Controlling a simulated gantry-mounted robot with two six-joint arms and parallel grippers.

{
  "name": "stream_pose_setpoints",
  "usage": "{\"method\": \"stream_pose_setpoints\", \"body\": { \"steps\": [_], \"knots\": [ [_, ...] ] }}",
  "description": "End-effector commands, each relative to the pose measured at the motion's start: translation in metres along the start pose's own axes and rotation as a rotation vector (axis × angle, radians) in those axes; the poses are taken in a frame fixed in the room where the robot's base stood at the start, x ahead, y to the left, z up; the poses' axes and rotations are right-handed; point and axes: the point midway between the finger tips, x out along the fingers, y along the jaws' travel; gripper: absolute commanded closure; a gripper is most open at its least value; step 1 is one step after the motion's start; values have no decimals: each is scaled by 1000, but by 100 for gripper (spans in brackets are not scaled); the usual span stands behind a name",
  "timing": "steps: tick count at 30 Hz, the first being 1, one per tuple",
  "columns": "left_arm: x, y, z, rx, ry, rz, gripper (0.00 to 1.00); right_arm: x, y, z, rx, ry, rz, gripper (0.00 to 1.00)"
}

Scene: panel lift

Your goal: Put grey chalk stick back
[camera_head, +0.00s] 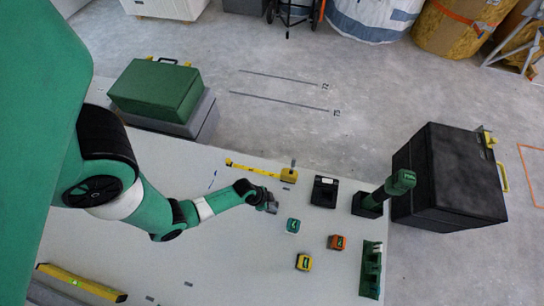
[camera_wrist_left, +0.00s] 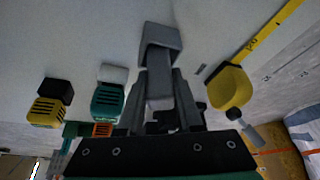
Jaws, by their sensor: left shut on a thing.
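My left gripper (camera_head: 271,206) is above the middle of the white table, its arm coming in from the left. In the left wrist view its fingers (camera_wrist_left: 160,100) are shut on a grey block-like piece (camera_wrist_left: 161,42), which I take to be the grey chalk stick. The piece sticks out past the fingertips, and its gripped part is partly hidden between them. In the head view it is too small to make out clearly. My right gripper is not in view.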

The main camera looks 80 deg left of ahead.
Motion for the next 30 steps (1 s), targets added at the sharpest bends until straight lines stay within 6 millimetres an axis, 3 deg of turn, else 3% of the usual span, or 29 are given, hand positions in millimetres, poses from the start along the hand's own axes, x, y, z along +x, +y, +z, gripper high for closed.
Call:
{"method": "stream_pose_setpoints", "body": {
  "steps": [3,4,9,20,30],
  "knots": [
    [4,0,2,0,0,0,100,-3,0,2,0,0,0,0],
    [3,0,1,0,0,0,62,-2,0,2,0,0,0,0],
    [3,0,1,0,0,0,36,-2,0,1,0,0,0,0],
    [-7,0,-1,-1,0,0,36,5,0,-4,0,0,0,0],
    [-87,0,-3,-4,0,-2,36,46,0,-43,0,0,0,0]
  ]
}}
